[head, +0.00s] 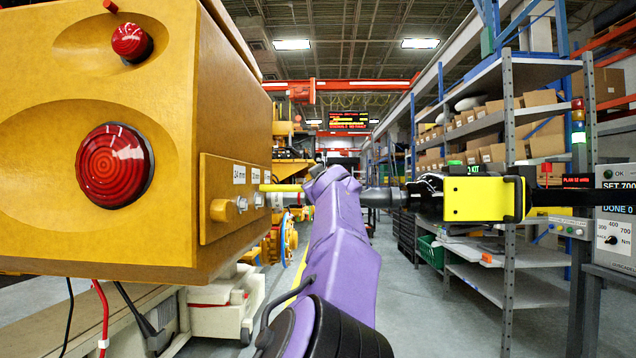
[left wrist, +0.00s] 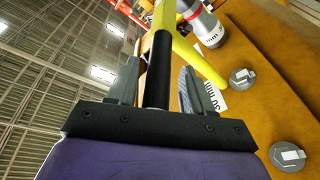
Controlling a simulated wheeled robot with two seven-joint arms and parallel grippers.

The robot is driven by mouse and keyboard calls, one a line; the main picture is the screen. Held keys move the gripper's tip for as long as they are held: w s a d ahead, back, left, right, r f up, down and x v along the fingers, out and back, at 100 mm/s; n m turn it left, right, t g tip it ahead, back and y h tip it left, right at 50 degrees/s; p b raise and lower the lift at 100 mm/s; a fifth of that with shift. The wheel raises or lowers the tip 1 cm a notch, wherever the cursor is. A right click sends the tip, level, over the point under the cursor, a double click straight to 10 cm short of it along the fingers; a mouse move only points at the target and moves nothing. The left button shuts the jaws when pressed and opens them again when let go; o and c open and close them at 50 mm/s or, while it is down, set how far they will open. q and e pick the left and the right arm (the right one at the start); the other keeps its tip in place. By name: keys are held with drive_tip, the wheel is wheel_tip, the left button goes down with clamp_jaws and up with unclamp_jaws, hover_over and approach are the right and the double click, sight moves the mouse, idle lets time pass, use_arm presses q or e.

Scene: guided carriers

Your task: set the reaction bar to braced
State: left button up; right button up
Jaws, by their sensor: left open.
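The reaction bar shows as a yellow bar (head: 280,187) beside the tool's nose in the head view; a yellow arm (left wrist: 196,58) and a black grip (left wrist: 157,72) show in the left wrist view. My left gripper (left wrist: 158,88) is open, its fingers on either side of the black grip with gaps. In the head view its fingertips (head: 326,163) are small and my purple arm hides part of the tool. The tool's yellow and black body (head: 476,199) is level, its grey nose (left wrist: 206,26) toward the bolt plate (head: 216,200). My right gripper is not in view.
The yellow housing (head: 105,225) with red lamps fills the left. Bolt heads (head: 223,210) stick out of its labelled plate. A control stand (head: 614,225) with a Nm knob stands at right. Shelves (head: 508,110) with boxes line the aisle; the floor between is clear.

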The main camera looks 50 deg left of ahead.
use_arm(q)
drive_tip(key=shift+s+d+f+b, duration=0.15)
drive_tip(key=shift+d+f+b, duration=0.05)
drive_tip(key=shift+d+b, duration=0.15)
drive_tip(key=b+v, duration=0.3)
drive_tip(key=v, duration=0.3)
drive_tip(key=shift+s+d, duration=0.2)
drive_tip(key=shift+d, duration=0.05)
drive_tip(key=shift+r, duration=0.1)
